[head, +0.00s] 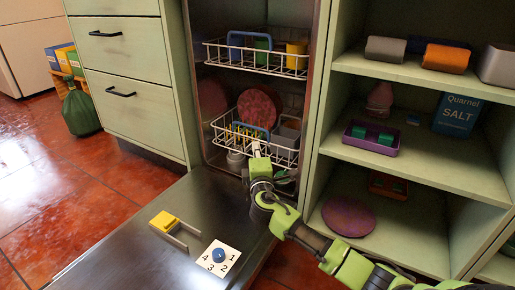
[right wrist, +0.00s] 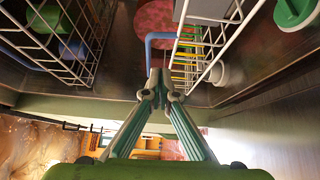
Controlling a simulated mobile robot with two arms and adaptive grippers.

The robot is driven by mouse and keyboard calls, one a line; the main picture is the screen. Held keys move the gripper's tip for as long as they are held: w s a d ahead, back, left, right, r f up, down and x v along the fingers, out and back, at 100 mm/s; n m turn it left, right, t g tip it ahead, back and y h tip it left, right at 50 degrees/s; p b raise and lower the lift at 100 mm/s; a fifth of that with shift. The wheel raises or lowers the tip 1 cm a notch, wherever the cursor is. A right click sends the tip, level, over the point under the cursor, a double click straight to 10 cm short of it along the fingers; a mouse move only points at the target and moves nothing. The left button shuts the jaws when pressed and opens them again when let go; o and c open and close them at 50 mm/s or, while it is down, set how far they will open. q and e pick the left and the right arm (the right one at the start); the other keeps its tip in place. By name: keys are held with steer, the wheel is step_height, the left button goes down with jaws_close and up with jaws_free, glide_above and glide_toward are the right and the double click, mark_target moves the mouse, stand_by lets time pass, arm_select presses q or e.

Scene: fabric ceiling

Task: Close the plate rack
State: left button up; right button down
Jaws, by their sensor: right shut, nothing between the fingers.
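The plate rack is the lower white wire rack (head: 286,153) in the open dishwasher. It holds a dark red plate (head: 260,107) and coloured upright pieces, and it also shows in the right wrist view (right wrist: 207,55). My right gripper (head: 257,151) is shut and empty at the front of this rack. In the right wrist view its closed fingertips (right wrist: 159,82) point toward a blue bar (right wrist: 158,37) by the rack. I cannot tell whether they touch. My left gripper is not in view.
The upper rack (head: 274,69) holds coloured cups. Open shelves (head: 425,80) with items stand at right, drawers (head: 117,42) at left.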

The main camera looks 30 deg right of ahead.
steer(key=p+v, duration=0.4)
steer(key=v, duration=0.5)
steer(key=shift+s+a+p, duration=0.2)
steer(key=shift+a+p, duration=0.1)
steer(key=shift+p, duration=0.1)
